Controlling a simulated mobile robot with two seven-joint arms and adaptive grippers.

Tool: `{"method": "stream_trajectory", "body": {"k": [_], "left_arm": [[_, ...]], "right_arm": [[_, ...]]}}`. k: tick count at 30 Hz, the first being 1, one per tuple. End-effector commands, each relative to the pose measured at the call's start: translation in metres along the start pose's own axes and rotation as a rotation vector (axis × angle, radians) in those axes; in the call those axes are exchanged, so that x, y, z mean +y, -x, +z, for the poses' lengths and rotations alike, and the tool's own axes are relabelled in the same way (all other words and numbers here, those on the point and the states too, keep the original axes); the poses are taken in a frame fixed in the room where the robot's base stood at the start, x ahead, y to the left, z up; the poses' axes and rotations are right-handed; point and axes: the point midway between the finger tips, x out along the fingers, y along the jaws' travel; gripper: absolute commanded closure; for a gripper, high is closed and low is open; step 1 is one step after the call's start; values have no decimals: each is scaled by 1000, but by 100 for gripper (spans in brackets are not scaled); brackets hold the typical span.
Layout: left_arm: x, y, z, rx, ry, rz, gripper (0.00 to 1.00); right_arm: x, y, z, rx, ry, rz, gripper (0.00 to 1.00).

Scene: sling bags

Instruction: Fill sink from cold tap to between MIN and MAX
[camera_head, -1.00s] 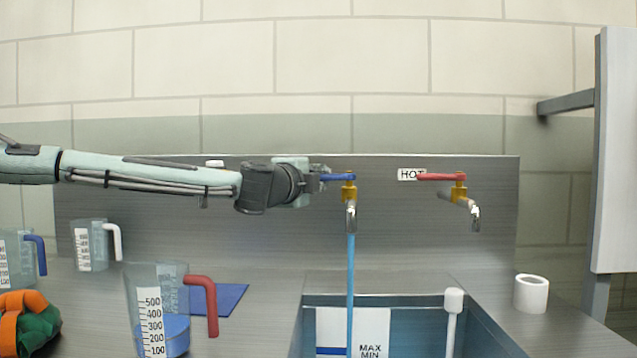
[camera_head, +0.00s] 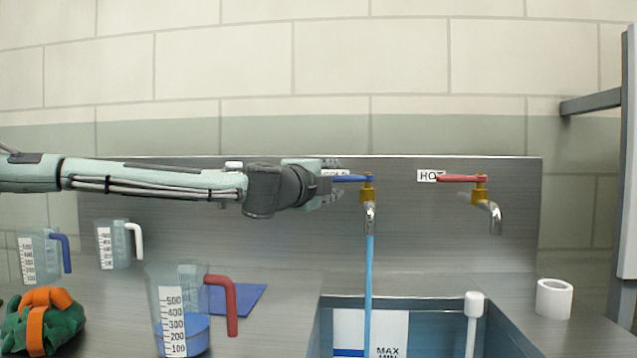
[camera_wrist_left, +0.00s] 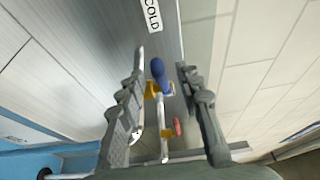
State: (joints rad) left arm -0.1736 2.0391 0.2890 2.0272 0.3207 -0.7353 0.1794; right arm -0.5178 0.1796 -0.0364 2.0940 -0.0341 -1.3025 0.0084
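The cold tap (camera_head: 368,200) has a blue lever (camera_head: 352,178) pointing left, and a blue stream of water (camera_head: 368,270) runs from it into the sink (camera_head: 440,318). A white label (camera_head: 378,330) with MAX and MIN shows on the sink's wall, cut off by the frame's bottom; the water surface is not clear. My left gripper (camera_head: 328,182) is at the lever's left end. In the left wrist view my left gripper (camera_wrist_left: 161,60) is open, its fingers on either side of the blue lever (camera_wrist_left: 160,73) with gaps visible. My right gripper is not in view.
The hot tap (camera_head: 486,205) with a red lever stands to the right. Measuring jugs, one with a red handle (camera_head: 232,305) and blue liquid, stand left of the sink. A white plug-like post (camera_head: 474,305) and a white roll (camera_head: 554,298) are at right.

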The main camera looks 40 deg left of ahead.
Motion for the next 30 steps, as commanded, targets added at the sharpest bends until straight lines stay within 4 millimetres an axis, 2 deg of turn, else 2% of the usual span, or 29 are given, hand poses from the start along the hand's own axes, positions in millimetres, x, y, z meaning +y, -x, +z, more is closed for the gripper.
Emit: {"method": "stream_trajectory", "body": {"k": [3, 12, 21, 30], "left_arm": [[-3, 24, 0, 2, 7, -5, 66], [-3, 69, 0, 2, 5, -6, 66], [-1, 89, 0, 0, 3, -1, 66], [0, 92, 0, 0, 0, 1, 66]], "right_arm": [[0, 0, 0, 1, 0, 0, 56], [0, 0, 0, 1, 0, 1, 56], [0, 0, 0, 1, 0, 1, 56], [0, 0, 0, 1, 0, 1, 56]]}}
